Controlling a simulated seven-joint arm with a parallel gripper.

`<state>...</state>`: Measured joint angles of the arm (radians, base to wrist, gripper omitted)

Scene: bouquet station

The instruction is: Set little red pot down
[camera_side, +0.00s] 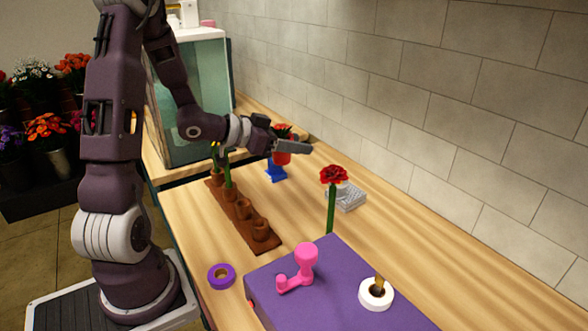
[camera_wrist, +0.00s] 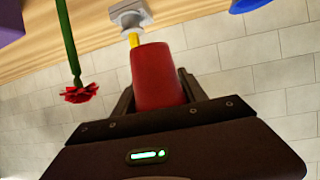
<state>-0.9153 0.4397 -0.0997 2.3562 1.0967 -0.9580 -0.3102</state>
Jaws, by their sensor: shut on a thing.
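My gripper (camera_side: 290,147) is shut on the little red pot (camera_side: 282,158). In the wrist view the pot (camera_wrist: 157,75) sits between the two dark fingers of the gripper (camera_wrist: 156,90). In the side view a finger crosses in front of the pot's upper part, and red and green show just above it. A blue object (camera_side: 276,172) shows directly below the pot; I cannot tell whether they touch. The pot's underside and its gap to the table are not clear.
A red flower (camera_side: 333,175) stands tall near the purple box (camera_side: 330,290). A brown rack with pots (camera_side: 242,215) is to the left. Wooden table (camera_side: 420,270) is bare at right.

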